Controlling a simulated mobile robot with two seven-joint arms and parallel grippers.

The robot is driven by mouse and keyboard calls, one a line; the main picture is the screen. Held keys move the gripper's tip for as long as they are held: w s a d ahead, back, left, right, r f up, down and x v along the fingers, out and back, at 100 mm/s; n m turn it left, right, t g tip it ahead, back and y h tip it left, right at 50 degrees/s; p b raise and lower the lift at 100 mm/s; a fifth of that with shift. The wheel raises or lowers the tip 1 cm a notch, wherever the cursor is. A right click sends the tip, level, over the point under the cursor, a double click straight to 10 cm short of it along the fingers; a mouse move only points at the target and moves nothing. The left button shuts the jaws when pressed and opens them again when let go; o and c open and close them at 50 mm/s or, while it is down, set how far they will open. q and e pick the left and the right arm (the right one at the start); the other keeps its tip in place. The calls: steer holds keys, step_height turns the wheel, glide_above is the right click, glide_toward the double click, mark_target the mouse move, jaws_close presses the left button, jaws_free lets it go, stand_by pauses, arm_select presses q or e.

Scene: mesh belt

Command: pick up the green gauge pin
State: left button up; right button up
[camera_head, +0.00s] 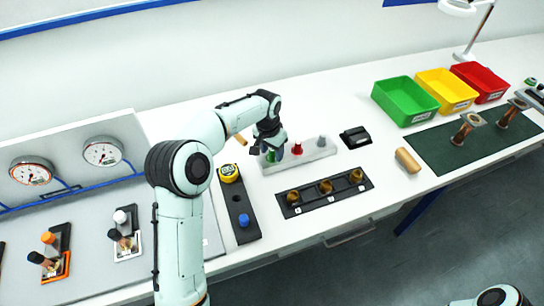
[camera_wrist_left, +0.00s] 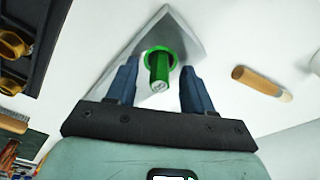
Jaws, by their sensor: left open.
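The green gauge pin (camera_head: 270,156) stands in a pale grey block (camera_head: 312,154), at the left end of its row. In the left wrist view the green pin (camera_wrist_left: 160,67) shows end-on with a round green collar, between the two blue fingers. My left gripper (camera_head: 269,147) is open right over the pin, with a finger on each side and clear gaps in the wrist view (camera_wrist_left: 160,90). The fingers partly hide the pin in the head view. My right gripper is not in view.
A red pin (camera_head: 297,149) and a grey pin (camera_head: 321,141) stand in the same block. A black tray with brass parts (camera_head: 290,208) lies in front.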

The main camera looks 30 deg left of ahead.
arm_select(q)
jaws_close()
steer(key=shift+r, duration=0.15)
